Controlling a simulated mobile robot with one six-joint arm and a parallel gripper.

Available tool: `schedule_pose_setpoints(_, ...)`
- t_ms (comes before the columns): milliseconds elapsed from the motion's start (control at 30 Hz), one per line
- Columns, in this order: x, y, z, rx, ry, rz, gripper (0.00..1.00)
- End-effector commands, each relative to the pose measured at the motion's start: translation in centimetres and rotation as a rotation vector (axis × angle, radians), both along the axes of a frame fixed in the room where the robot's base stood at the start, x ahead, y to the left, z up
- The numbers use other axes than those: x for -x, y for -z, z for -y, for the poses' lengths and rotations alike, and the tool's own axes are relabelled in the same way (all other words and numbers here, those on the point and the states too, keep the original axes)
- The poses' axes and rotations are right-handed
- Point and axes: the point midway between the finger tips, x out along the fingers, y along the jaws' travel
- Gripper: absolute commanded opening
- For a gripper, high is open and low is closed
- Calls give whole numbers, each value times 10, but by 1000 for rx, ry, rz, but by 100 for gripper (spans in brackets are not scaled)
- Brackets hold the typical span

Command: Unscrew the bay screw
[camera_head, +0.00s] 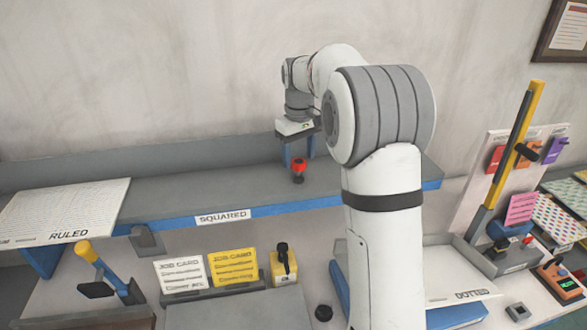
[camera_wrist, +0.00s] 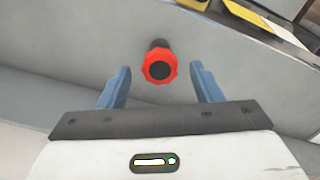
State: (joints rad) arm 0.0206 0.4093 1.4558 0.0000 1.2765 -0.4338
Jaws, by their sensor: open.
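The bay screw looks like a red ribbed knob with a dark centre and a dark stem; it stands on the grey shelf marked SQUARED in the head view (camera_head: 298,169). In the wrist view the red knob (camera_wrist: 161,55) sits between and slightly beyond my two blue fingers, with a clear gap on each side. My gripper (camera_head: 299,152) is open and empty, pointing down just above the knob. The screw's lower end is hidden.
The grey shelf (camera_head: 370,180) has a blue front edge and is clear around the knob. A RULED board (camera_head: 65,210) lies at left. Job cards (camera_head: 233,267) and a yellow block with a black lever (camera_head: 284,268) stand below. A tall yellow-and-black lever (camera_head: 515,145) rises at right.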

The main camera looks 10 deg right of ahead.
Motion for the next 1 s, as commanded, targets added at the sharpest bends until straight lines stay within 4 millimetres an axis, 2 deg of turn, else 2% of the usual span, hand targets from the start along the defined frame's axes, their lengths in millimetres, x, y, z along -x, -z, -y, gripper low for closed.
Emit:
schedule_pose_setpoints(167, 0, 0, 0, 0, 75, 0, 59)
schedule_pose_setpoints(500, 0, 0, 0, 0, 494, 0, 59)
schedule_pose_setpoints(767, 0, 0, 0, 0, 644, 0, 59)
schedule_pose_setpoints(1000, 0, 0, 0, 0, 924, 0, 59)
